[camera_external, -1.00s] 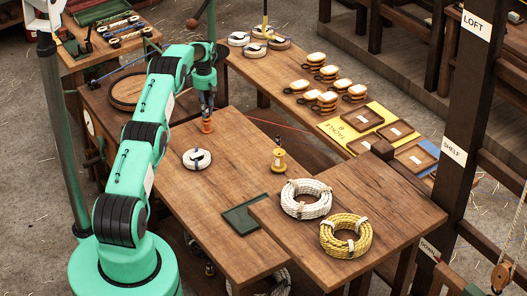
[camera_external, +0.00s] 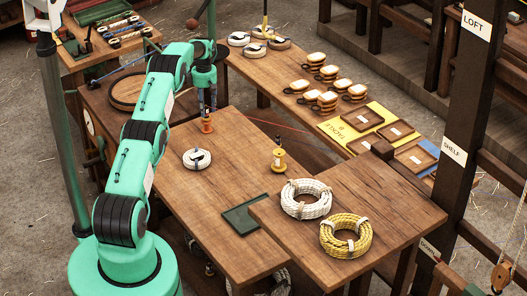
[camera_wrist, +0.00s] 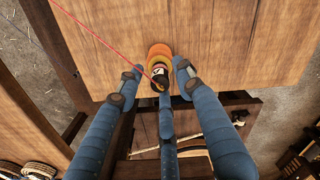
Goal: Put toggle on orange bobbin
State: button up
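The orange bobbin (camera_external: 207,124) stands upright near the far left edge of the wooden table. In the wrist view its orange flange (camera_wrist: 160,51) shows below a small dark piece with a pale band, which looks like the toggle (camera_wrist: 160,78). The toggle seems to sit on top of the bobbin; the exact contact is hard to tell. My gripper (camera_external: 207,106) is just above the bobbin. In the wrist view its blue fingers (camera_wrist: 156,82) are spread apart around the toggle, with gaps on both sides.
A yellow bobbin (camera_external: 278,162) with a dark piece on top stands to the right. A small white rope coil (camera_external: 197,159) lies nearer. White (camera_external: 306,199) and yellow (camera_external: 345,236) coils lie on the raised board. A red line (camera_wrist: 98,38) runs from the toggle area.

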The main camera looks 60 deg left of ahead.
jog(key=shift+r, duration=1.4)
